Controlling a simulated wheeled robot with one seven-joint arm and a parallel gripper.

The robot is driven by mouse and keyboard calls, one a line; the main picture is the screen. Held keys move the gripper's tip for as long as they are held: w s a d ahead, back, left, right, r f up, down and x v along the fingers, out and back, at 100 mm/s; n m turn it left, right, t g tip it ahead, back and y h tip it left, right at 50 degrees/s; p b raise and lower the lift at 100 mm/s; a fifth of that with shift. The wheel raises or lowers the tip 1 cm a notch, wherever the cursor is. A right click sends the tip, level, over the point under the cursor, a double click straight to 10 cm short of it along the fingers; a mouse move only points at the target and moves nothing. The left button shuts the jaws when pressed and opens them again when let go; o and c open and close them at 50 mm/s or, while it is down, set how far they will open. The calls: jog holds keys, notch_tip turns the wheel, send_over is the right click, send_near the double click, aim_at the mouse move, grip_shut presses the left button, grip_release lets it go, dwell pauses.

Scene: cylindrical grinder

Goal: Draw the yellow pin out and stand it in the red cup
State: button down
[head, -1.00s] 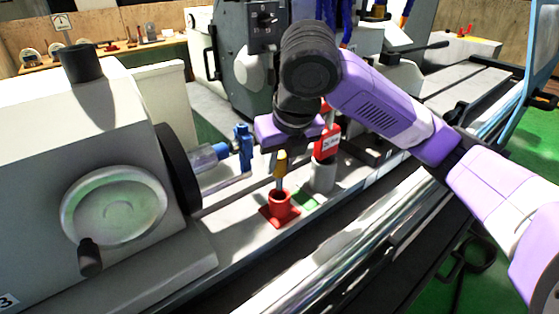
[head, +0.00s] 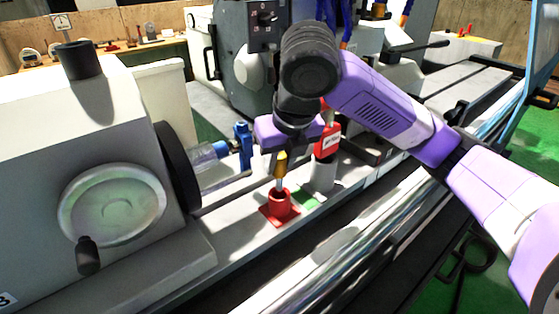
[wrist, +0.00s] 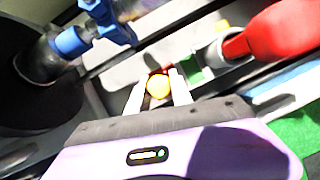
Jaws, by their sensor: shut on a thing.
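The yellow pin (head: 281,164) is upright under my gripper, its grey lower end in the mouth of the red cup (head: 280,205). Whether it touches the cup's bottom cannot be told. My gripper (head: 281,155) is above the cup and shut on the pin's yellow top. In the wrist view the round yellow top of the pin (wrist: 158,85) sits between the two pale fingers of my gripper (wrist: 158,92). The cup stands on a red square base on the grey machine bed.
A grey cylinder (head: 322,178) with a red tag (head: 327,141) stands close to the right, beside a green patch (head: 305,199). A blue clamp (head: 243,146) stands to the left. The handwheel (head: 112,204) is further left.

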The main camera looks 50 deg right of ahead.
aim_at(282, 177)
jog(key=shift+f+b, duration=2.45)
jog(key=shift+f, duration=0.4)
jog(key=c, duration=1.1)
grip_release()
jog(key=shift+o, duration=0.2)
jog(key=shift+r, duration=0.1)
jog(key=p+v, duration=0.1)
jog(key=v, duration=0.6)
jog(key=shift+s+r, duration=0.1)
jog(key=shift+r, duration=0.3)
